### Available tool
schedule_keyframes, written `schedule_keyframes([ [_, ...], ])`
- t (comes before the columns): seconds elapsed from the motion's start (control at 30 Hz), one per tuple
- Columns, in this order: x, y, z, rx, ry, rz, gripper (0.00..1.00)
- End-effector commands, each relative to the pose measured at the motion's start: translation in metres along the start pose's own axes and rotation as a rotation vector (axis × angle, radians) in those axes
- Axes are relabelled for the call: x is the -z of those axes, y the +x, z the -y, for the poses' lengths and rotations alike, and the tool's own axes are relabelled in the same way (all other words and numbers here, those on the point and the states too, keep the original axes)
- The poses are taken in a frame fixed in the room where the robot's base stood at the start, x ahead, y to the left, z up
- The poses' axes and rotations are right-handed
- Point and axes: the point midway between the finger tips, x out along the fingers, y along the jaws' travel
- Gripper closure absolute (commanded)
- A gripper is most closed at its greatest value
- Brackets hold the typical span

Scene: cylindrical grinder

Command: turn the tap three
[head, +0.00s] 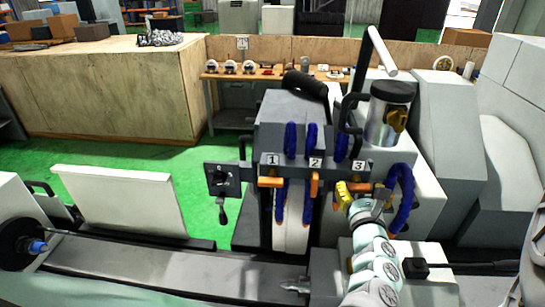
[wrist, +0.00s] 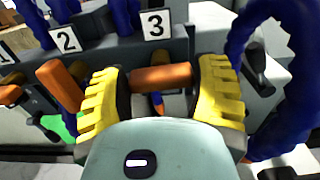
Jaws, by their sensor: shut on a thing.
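Tap three's orange handle (wrist: 160,79) lies crosswise under the plate marked 3 (wrist: 155,24). My gripper (wrist: 163,76) has its yellow fingers at the two ends of this handle and is shut on it. In the head view my gripper (head: 349,192) is at the right end of the tap bar, below the label 3 (head: 358,166). Tap two's orange handle (head: 314,184) stands upright, and in the wrist view it (wrist: 62,85) is slanted beside my left finger. Tap one's orange handle (head: 270,182) lies crosswise.
Blue hoses (head: 402,185) loop close to the right of my gripper. A second lever (head: 221,205) hangs from a dark box left of the taps. The grinding wheel (head: 292,220) is below the tap bar. Green floor lies open behind the machine at left.

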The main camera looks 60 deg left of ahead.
Motion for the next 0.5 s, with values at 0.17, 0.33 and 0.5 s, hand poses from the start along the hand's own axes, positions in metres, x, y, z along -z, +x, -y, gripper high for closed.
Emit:
schedule_keyframes([
  [0.17,0.0013,-0.0001,-0.0003,0.000,-0.025,0.000,0.71],
  [0.33,0.0026,-0.0002,-0.0003,0.002,-0.098,0.000,0.71],
  [0.5,0.0031,-0.0001,-0.0003,0.002,-0.224,0.003,0.71],
])
